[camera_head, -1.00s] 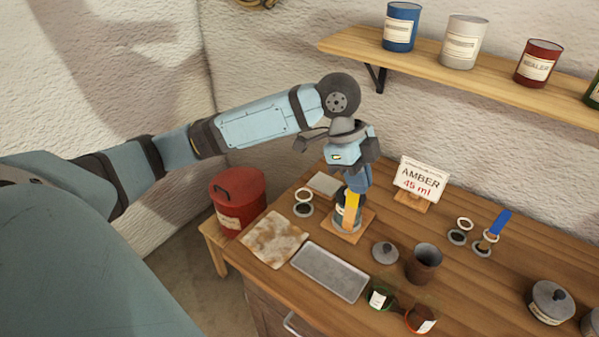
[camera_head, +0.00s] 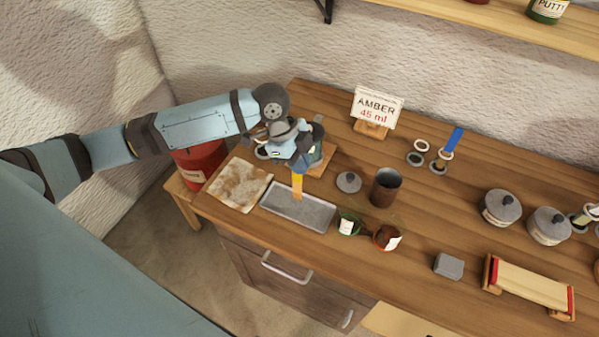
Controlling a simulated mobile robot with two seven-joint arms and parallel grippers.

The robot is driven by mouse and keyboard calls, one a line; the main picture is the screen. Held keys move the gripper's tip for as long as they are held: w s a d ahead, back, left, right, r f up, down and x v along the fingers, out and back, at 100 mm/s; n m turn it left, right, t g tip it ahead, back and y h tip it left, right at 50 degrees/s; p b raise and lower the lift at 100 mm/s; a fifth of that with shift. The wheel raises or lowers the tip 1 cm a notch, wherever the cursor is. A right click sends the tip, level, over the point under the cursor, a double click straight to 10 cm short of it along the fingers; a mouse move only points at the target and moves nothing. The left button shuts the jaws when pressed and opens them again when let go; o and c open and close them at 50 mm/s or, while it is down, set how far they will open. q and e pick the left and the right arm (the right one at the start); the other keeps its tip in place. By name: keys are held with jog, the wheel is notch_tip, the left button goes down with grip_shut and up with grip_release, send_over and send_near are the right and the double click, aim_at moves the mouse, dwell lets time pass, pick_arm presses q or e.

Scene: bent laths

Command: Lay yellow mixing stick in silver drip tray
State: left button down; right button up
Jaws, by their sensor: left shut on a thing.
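My left gripper (camera_head: 300,165) is shut on the yellow mixing stick (camera_head: 297,186), which points down from it. The stick is about upright, its lower end over the back part of the silver drip tray (camera_head: 312,214). I cannot tell whether the stick's tip touches the tray. The tray is a shallow grey rectangle near the bench's front edge and looks empty. The upper end of the stick is hidden by the gripper. My right gripper is not in view.
A stained cloth (camera_head: 239,185) lies left of the tray. A green pot (camera_head: 348,224), a brown-red pot (camera_head: 386,237), a dark cup (camera_head: 386,187) and a grey lid (camera_head: 348,182) stand to its right. An AMBER 45 ml sign (camera_head: 376,107) stands behind.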

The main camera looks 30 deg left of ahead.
pick_arm(q)
jog(key=shift+f, duration=2.2)
jog(key=c, duration=1.3)
grip_release()
jog(key=shift+f, duration=0.15)
send_near(299, 176)
jog(key=r, duration=0.2)
jog(key=shift+w+a+b, duration=0.1)
jog(key=shift+a+b, duration=0.3)
jog(key=shift+a, duration=0.05)
jog(key=shift+f, duration=0.1)
